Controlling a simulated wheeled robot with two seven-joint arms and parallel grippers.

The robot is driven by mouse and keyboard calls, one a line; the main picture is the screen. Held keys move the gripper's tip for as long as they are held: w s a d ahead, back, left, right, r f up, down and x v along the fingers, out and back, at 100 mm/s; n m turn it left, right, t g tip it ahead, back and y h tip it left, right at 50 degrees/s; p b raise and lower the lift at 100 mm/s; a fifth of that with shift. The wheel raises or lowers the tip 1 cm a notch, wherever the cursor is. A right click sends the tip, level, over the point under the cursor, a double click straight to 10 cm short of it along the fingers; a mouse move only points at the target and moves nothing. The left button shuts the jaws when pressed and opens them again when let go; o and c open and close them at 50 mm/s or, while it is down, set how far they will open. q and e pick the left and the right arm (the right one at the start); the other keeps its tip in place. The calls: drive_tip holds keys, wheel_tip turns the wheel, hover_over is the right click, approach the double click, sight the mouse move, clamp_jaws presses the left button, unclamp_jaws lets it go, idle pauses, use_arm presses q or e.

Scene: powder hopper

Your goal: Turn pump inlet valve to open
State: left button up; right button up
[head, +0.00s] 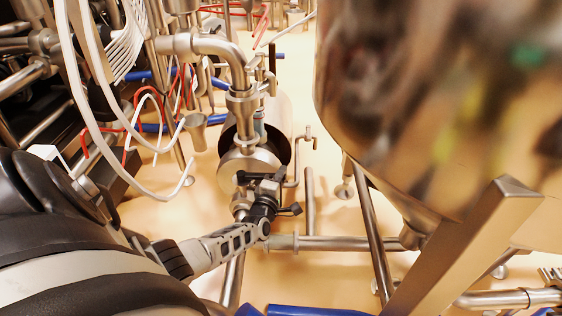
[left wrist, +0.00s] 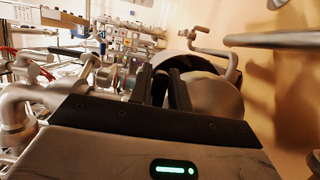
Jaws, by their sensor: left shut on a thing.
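The pump (head: 250,165) is a round steel body with a dark rim near the middle of the head view; its round face also shows in the left wrist view (left wrist: 215,98). The inlet valve sits on the pipe (head: 241,205) at the pump's front, mostly covered by my gripper. My left gripper (head: 268,186) is at this valve, its black fingers in front of the pump's face. It is shut on the valve handle, which is largely hidden between the fingers. In the left wrist view the two black fingers (left wrist: 168,88) stand close together. My right gripper is not in view.
A large shiny steel hopper (head: 430,100) fills the upper right, with a slanted steel leg (head: 450,255) below. A bent steel pipe (head: 225,50) drops to the pump from above. White hoses (head: 90,90) hang at the left. A horizontal pipe (head: 340,243) runs right of my gripper.

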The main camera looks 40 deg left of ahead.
use_arm(q)
drive_tip(key=shift+d+p+v, duration=0.25)
drive_tip(key=shift+p+v, duration=0.5)
drive_tip(key=shift+v, duration=0.7)
drive_tip(key=shift+w, duration=0.1)
drive_tip(key=p+v, duration=0.1)
drive_tip(key=v, duration=0.1)
drive_tip(key=shift+s, duration=0.4)
drive_tip(key=shift+s+p, duration=0.1)
drive_tip(key=shift+p, duration=0.2)
